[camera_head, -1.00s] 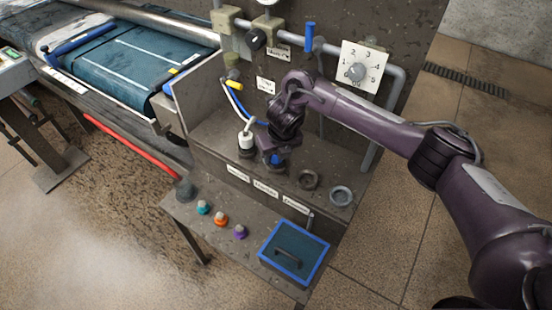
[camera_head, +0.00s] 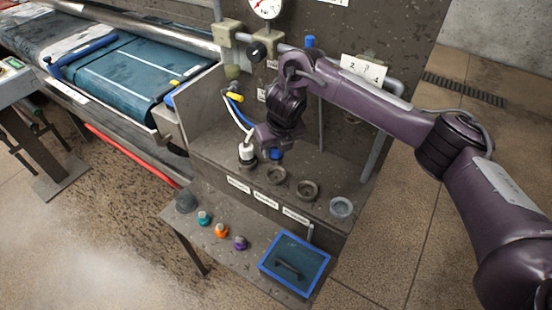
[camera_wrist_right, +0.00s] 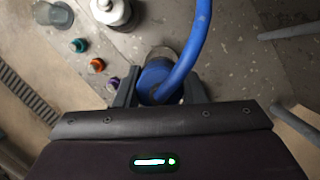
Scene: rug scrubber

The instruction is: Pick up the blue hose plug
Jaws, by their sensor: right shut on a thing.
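The blue hose plug (camera_head: 276,154) is held by my right gripper (camera_head: 268,147) above the grey shelf. In the right wrist view the plug (camera_wrist_right: 154,80) is between the two dark fingers (camera_wrist_right: 158,92), with its blue hose (camera_wrist_right: 200,40) curving up from it. An open round socket (camera_head: 277,173) shows just below the plug in the head view, and the plug appears raised clear of it. The arm hides part of the hose in the head view. My left gripper is not in view.
A white plug (camera_head: 247,155) on a white hose stands left of the blue one. Two more round sockets (camera_head: 307,190) (camera_head: 340,207) lie to the right. Teal, orange and purple caps (camera_head: 221,231) and a blue-rimmed box (camera_head: 315,278) are on the lower ledge.

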